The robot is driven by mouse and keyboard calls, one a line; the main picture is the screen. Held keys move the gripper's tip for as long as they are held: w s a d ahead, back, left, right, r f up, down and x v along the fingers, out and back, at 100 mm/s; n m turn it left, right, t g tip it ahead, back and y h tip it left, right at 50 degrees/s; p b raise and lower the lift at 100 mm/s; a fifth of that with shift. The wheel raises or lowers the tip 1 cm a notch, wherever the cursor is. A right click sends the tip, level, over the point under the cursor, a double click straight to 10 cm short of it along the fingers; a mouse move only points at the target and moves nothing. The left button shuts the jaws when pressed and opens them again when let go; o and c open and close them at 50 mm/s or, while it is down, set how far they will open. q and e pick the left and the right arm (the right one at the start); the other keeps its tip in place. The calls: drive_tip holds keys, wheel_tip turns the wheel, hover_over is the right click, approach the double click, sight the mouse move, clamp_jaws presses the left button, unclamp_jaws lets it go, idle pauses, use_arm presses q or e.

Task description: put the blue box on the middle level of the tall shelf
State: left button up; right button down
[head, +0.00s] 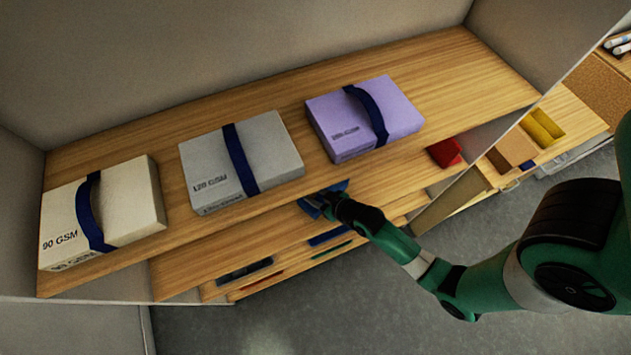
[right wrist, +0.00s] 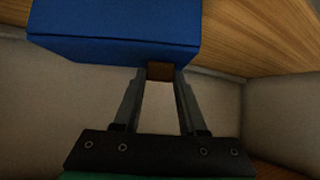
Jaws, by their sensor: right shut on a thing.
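The blue box (right wrist: 115,28) fills the top of the right wrist view. My right gripper (right wrist: 160,76) is shut on a small brown piece at the box's lower edge. In the head view the right gripper (head: 332,199) is at the front edge of the tall shelf (head: 285,95), below its top board. Only small blue parts of the box (head: 311,208) show there; the top board hides the rest. I cannot tell whether the box touches a board. Lower boards (head: 190,272) show under the top one. My left gripper is not in view.
On the top board stand a cream box (head: 140,195), a grey box (head: 275,150) and a purple box (head: 395,105), each with a dark blue strap. A red item (head: 444,152) lies lower right. Dark and blue items lie on lower boards. Grey floor (head: 330,310) is clear in front.

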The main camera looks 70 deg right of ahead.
drive_tip(key=shift+f+b, duration=0.5)
drive_tip(key=shift+f, duration=0.1)
drive_tip(key=shift+c, duration=1.9)
unclamp_jaws()
drive_tip(key=p+v, duration=0.2)
drive_tip(key=v, duration=0.9)
drive_tip(key=shift+s+r, duration=0.2)
drive_tip(key=shift+s, duration=0.1)
